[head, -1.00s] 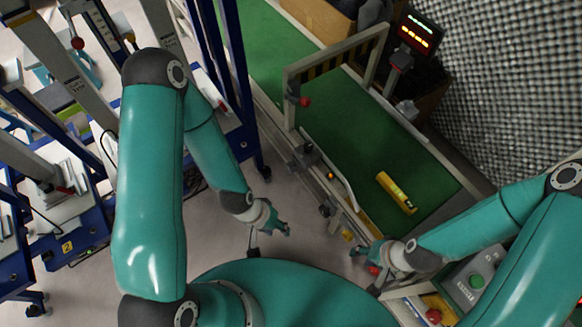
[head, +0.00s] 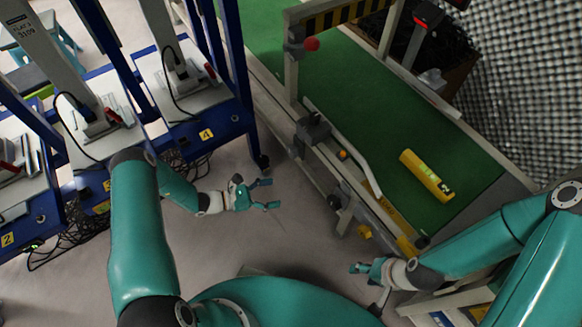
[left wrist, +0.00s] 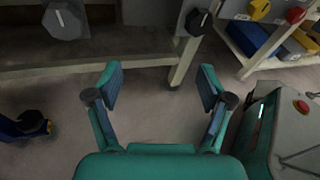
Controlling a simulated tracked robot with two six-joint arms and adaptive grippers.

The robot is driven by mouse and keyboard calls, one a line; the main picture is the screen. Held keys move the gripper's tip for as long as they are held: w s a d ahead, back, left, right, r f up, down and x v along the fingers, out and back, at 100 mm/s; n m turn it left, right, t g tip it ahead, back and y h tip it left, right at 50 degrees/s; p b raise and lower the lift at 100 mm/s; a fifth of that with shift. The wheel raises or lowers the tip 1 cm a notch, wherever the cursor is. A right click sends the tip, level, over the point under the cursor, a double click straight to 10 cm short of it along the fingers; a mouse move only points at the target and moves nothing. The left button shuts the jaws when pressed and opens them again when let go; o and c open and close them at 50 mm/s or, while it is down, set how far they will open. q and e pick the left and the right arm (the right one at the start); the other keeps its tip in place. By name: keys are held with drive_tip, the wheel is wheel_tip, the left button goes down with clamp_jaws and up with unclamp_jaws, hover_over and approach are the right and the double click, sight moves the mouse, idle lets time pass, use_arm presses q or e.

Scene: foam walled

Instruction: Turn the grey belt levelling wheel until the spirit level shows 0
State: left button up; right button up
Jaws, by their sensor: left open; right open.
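The yellow spirit level (head: 427,175) lies on the green belt (head: 375,125); its bubble is too small to read. A dark grey round wheel (head: 335,201) shows low on the near side of the conveyor. In the left wrist view a grey faceted wheel (left wrist: 65,22) with a light mark is at the upper left, and a black knob (left wrist: 197,20) with a white pointer is right of centre. My left gripper (head: 268,193) is open and empty, left of the conveyor and apart from both; its spread fingers (left wrist: 155,90) frame bare floor. My right gripper (head: 362,268) is open near the conveyor's front end.
A striped gantry (head: 340,15) with a red knob spans the belt. Blue-framed workstations (head: 200,125) with cables stand at the left. Clear floor (head: 285,235) lies between them and the conveyor. A grey box with a red button (left wrist: 302,107) is at the right in the left wrist view.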

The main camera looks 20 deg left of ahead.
sight(290, 154)
use_arm(q)
drive_tip(key=w+a+f+n+t+y+b, duration=0.35)
drive_tip(key=w+a+t, duration=0.2)
drive_tip(key=a, duration=0.35)
drive_tip(key=shift+n+t+h, duration=0.25)
drive_tip(key=shift+n+h, duration=0.2)
drive_tip(key=b+x, duration=0.1)
drive_tip(key=x, duration=0.9)
drive_tip(key=b+x, duration=0.1)
drive_tip(key=x, duration=0.5)
drive_tip(key=shift+s+d+r+b, duration=0.2)
drive_tip(key=shift+r+b, duration=0.1)
use_arm(e)
wheel_tip(290, 154, down, 8)
use_arm(q)
drive_tip(key=c, duration=1.1)
drive_tip(key=shift+d, duration=0.15)
drive_tip(key=shift+c, duration=0.3)
use_arm(e)
drive_tip(key=shift+s, duration=0.1)
use_arm(q)
drive_tip(key=shift+m, duration=0.3)
